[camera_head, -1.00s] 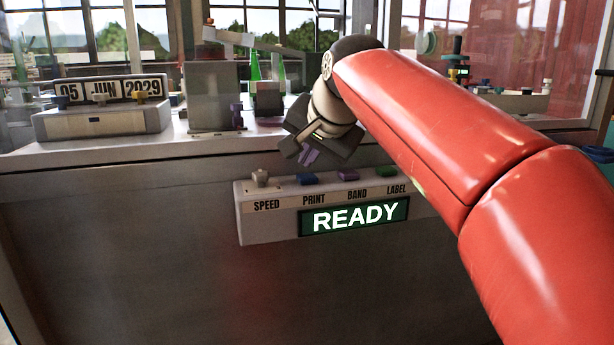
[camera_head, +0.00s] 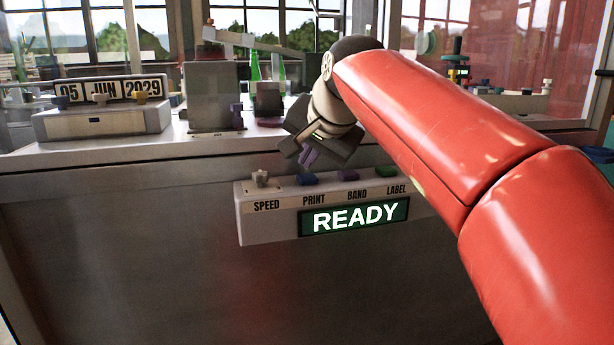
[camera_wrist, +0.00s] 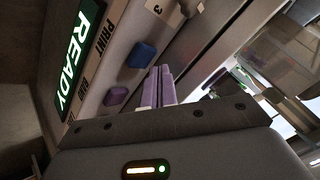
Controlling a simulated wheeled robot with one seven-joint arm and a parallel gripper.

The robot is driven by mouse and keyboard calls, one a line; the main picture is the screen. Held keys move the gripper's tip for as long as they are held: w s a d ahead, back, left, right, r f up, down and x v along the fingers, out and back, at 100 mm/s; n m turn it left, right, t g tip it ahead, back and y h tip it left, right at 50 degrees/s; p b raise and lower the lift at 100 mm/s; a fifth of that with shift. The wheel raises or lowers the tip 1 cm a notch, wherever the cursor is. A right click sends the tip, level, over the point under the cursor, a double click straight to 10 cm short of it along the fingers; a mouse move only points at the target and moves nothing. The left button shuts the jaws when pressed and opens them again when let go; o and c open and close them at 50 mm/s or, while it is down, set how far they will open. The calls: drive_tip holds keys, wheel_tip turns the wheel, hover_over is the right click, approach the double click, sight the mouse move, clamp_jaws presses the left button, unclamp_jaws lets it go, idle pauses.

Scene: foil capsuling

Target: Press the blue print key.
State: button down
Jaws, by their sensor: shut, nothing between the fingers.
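The blue print key (camera_head: 307,179) sits on top of the control box (camera_head: 268,230), above the word PRINT. In the wrist view the blue key (camera_wrist: 142,54) lies just beyond and left of the fingertips. My gripper (camera_head: 306,158) is shut and empty, its purple fingers pointing down a little above the key. In the wrist view its fingers (camera_wrist: 160,72) are together, with a visible gap from the key. The box's display (camera_head: 354,217) reads READY.
On the box a grey speed knob (camera_head: 261,178) is left of the blue key; a purple band key (camera_head: 348,175) and a green label key (camera_head: 385,171) are to its right. A date block (camera_head: 103,107) stands on the counter behind.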

sight(309, 178)
drive_tip(key=shift+f, duration=0.15)
idle(0.3)
drive_tip(key=shift+f+b, duration=0.3)
drive_tip(key=shift+f+b, duration=0.4)
drive_tip(key=shift+f, duration=0.15)
idle(0.8)
drive_tip(key=shift+r, duration=0.2)
drive_tip(key=shift+r+p, duration=0.8)
drive_tip(key=shift+p, duration=0.2)
wheel_tip(309, 178, up, 5)
drive_tip(key=p, duration=0.4)
